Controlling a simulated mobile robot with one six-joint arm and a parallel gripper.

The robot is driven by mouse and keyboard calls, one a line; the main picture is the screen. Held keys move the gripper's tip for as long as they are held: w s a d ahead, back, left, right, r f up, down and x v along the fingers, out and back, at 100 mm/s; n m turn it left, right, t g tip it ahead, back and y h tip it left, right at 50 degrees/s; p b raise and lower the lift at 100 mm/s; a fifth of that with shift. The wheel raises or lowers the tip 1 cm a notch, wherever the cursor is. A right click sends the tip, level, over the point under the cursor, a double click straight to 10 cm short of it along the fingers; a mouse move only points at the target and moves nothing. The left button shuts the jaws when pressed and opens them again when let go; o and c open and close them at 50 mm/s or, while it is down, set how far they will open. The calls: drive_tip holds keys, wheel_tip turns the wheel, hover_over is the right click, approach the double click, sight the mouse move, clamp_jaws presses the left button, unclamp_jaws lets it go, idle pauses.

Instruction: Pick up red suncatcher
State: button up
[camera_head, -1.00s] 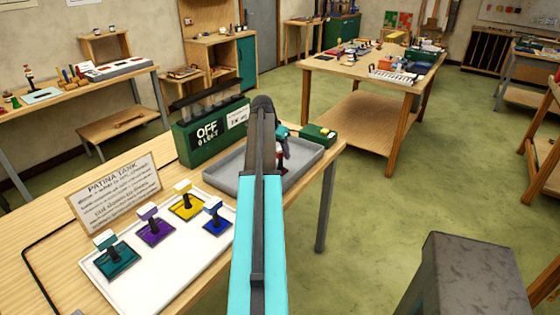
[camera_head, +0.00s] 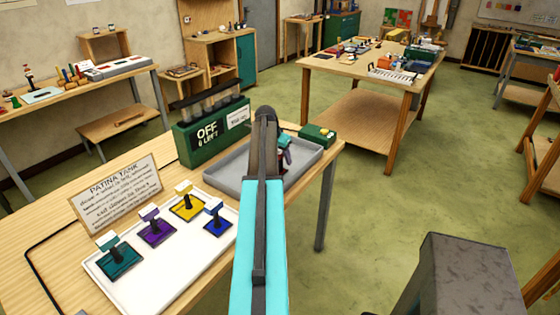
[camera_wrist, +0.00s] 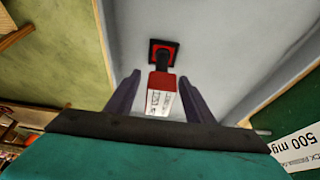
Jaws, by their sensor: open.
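The red suncatcher (camera_wrist: 161,97) shows in the wrist view. It has a dark-rimmed red square base, a black stem and a red and white block on top. It stands in the grey tray (camera_wrist: 218,35), which also shows in the head view (camera_head: 228,180). My gripper (camera_wrist: 160,76) is open, with one dark finger on each side of the block. Gaps show between the fingers and the block. In the head view my arm covers part of the tray, and the suncatcher is mostly hidden behind my arm and gripper.
A white tray (camera_head: 160,292) in front holds teal, purple, yellow and blue suncatchers. A Patina Tank sign (camera_head: 115,190) stands behind it. A green tank (camera_head: 210,138) marked OFF stands behind the grey tray, and a small green box (camera_head: 317,134) sits at its far right.

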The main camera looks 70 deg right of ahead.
drive_tip(key=shift+p+x, duration=0.5)
drive_tip(key=shift+x, duration=0.9)
drive_tip(key=c, duration=1.2)
drive_tip(key=shift+o, duration=0.2)
drive_tip(key=shift+r, duration=0.1)
drive_tip(key=shift+r+b, duration=1.8)
drive_tip(key=shift+r, duration=3.1)
